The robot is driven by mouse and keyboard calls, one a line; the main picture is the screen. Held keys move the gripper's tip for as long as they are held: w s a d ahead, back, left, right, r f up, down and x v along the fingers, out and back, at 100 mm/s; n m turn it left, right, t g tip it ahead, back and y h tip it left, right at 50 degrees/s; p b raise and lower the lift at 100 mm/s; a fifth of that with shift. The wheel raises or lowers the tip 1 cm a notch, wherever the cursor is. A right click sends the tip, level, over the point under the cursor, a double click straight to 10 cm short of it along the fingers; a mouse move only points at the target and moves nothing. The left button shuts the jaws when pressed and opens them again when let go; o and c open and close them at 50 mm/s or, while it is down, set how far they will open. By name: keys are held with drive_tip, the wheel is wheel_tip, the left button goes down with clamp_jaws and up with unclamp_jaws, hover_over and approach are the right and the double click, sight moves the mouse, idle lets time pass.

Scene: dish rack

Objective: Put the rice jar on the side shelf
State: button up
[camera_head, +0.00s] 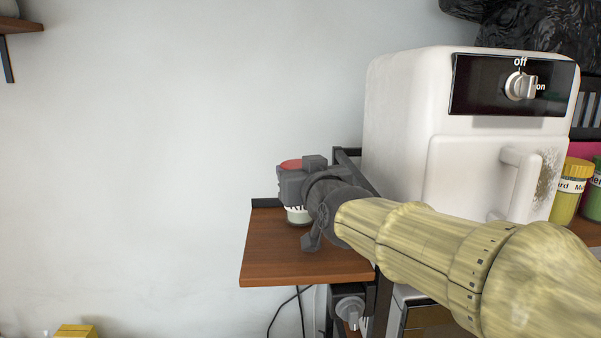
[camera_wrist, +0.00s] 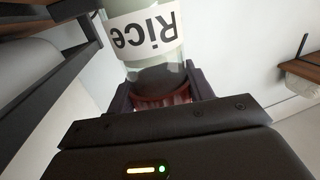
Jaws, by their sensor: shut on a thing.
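The rice jar (camera_wrist: 145,45) is a clear jar with a white "Rice" label, upside down in the wrist view. My gripper (camera_wrist: 165,95) is shut on it near its red lid. In the head view the red lid (camera_head: 291,164) and the jar's pale lower part (camera_head: 298,215) show beside my gripper (camera_head: 292,187), which hides the rest. The side shelf (camera_head: 275,262) is a brown wooden board left of the white appliance. The jar appears upright over this shelf. I cannot tell whether its base touches the board.
A white appliance (camera_head: 405,120) with a knob stands just right of the shelf. Yellow-lidded (camera_head: 570,190) and green jars stand farther right. A black rail (camera_head: 347,155) rises at the shelf's right back. The shelf's front and left are bare.

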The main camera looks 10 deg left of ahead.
drive_tip(key=shift+f+b, duration=0.25)
drive_tip(key=shift+b, duration=0.1)
idle(0.3)
drive_tip(key=o, duration=1.3)
drive_tip(key=shift+s+f, duration=0.1)
